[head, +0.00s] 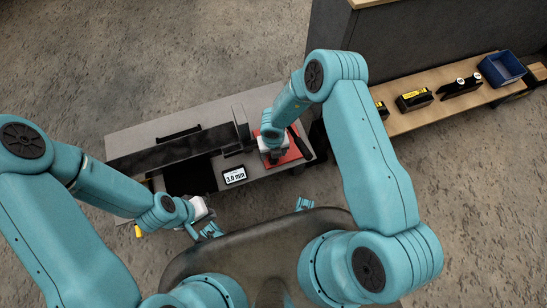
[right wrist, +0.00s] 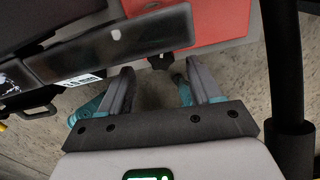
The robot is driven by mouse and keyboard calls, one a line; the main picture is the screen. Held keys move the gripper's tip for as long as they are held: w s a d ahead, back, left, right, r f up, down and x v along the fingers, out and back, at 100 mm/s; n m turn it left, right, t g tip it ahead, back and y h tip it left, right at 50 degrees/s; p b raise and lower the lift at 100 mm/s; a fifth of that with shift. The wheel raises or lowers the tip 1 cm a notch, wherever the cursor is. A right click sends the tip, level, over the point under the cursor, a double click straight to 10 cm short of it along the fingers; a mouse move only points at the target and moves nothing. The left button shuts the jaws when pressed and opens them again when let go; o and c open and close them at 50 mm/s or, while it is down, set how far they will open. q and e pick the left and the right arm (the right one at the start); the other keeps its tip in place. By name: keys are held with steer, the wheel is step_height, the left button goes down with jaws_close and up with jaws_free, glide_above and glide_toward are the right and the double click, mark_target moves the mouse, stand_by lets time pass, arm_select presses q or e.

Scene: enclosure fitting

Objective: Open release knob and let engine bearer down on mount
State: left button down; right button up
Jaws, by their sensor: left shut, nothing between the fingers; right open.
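In the head view a long dark beam (head: 165,153), which may be the engine bearer, lies along the grey bench, with an upright dark plate at its right end. A red plate (head: 297,151) lies at the bench's right end and also shows in the right wrist view (right wrist: 215,20). There, a small black knob-like part (right wrist: 160,62) sits at its edge, beyond the fingers. My right gripper (right wrist: 157,92) is open and empty near it. My left gripper (head: 191,230) is shut and empty at the bench's front edge; its fingertips are small. I cannot tell the mount apart.
A display reading 3.0 mm (head: 234,175) stands on the bench front. A yellow part (head: 138,231) is left of my left gripper. A wooden shelf (head: 440,111) at right holds black-and-yellow items and a blue bin (head: 502,68). The floor at left is clear.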

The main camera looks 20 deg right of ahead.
step_height(320, 180, down, 4)
steer(key=shift+f+b, duration=0.1)
steer(key=shift+b, duration=0.3)
steer(key=c, duration=1)
steer(key=shift+n, duration=0.8)
steer(key=shift+c, duration=0.2)
steer(key=o, duration=1)
steer(key=shift+o, duration=0.2)
